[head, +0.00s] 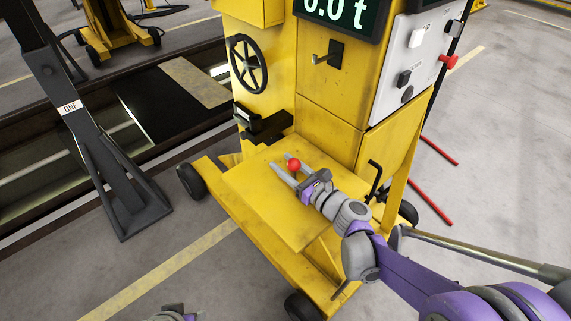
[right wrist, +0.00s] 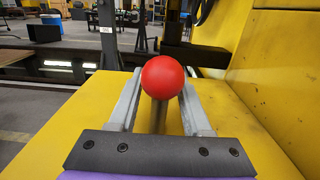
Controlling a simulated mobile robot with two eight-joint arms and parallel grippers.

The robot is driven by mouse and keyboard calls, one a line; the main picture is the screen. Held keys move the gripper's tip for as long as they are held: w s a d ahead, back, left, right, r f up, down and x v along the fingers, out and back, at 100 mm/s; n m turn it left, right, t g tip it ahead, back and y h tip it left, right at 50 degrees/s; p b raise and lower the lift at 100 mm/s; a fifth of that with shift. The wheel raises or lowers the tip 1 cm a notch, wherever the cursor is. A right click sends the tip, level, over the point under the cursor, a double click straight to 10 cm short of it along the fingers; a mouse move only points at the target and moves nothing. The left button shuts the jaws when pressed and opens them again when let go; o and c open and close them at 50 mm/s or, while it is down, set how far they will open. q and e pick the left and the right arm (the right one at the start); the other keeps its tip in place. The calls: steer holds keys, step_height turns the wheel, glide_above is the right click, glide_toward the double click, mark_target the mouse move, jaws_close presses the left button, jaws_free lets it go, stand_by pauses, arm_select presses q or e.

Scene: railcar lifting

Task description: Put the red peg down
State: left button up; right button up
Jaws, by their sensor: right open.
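The red peg (head: 294,164) has a round red head and a grey shaft. It is over the yellow shelf (head: 262,205) of the lifting jack, and its head shows large in the right wrist view (right wrist: 163,77). My right gripper (head: 281,161) is open, with one finger on each side of the peg. Gaps show between the shaft and the fingers in the right wrist view. The shaft's lower end is hidden, so I cannot tell how it meets the shelf. A small part of my left arm shows at the bottom edge of the head view; its fingers do not show.
The yellow jack column (head: 330,95) rises behind the shelf, with a black handwheel (head: 248,64) and a control panel (head: 408,65). A dark stand (head: 118,190) marked ONE is at left beside a pit. Red rods (head: 430,190) lie on the floor at right.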

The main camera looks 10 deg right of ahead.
steer(key=shift+r, duration=0.15)
steer(key=shift+s+d, duration=0.15)
steer(key=shift+s, duration=0.05)
steer(key=v, duration=1.1)
steer(key=shift+s+d+p, duration=0.1)
steer(key=shift+s+p, duration=0.15)
steer(key=shift+p, duration=0.15)
